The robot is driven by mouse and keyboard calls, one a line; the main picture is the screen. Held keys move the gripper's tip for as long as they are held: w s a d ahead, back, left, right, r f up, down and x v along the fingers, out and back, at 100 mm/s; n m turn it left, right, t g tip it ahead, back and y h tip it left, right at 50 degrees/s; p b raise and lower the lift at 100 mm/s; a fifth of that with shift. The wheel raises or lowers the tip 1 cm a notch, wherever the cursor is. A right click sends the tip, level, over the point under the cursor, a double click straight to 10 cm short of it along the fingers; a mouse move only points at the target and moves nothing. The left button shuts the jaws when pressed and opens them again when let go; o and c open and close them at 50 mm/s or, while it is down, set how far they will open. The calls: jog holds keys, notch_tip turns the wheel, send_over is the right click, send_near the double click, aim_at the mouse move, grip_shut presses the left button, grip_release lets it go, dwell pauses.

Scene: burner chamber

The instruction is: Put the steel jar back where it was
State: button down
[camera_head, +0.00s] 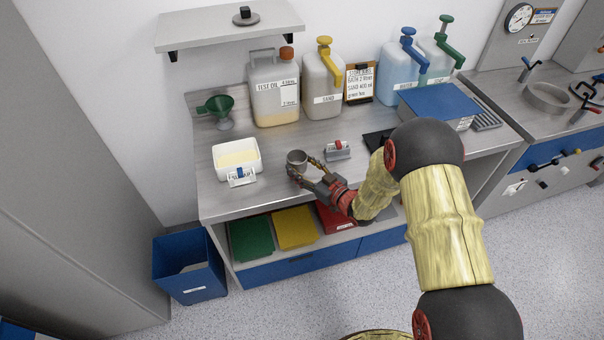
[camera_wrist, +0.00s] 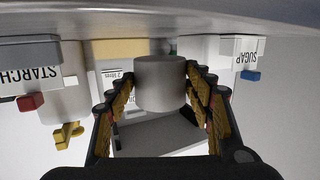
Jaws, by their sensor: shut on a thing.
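The steel jar (camera_head: 297,157) is a small grey metal cup near the front of the steel bench (camera_head: 280,195). My gripper (camera_head: 303,169) is shut on it, with fingers at both sides of its wall. In the wrist view the jar (camera_wrist: 160,84) sits between the two ribbed fingers of my gripper (camera_wrist: 161,88). It looks upright in the head view. I cannot tell whether its base touches the bench. Its inside is too small to read.
Behind stand a green funnel (camera_head: 220,120), the test oil jug (camera_head: 262,105) and the sand jug (camera_head: 322,94). Bare bench lies between.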

aim_at(302, 173)
jog(key=shift+f, duration=1.5)
jog(key=shift+f+b, duration=0.1)
jog(key=shift+b, duration=0.25)
jog(key=shift+f, duration=0.15)
jog(key=c, duration=0.8)
grip_release()
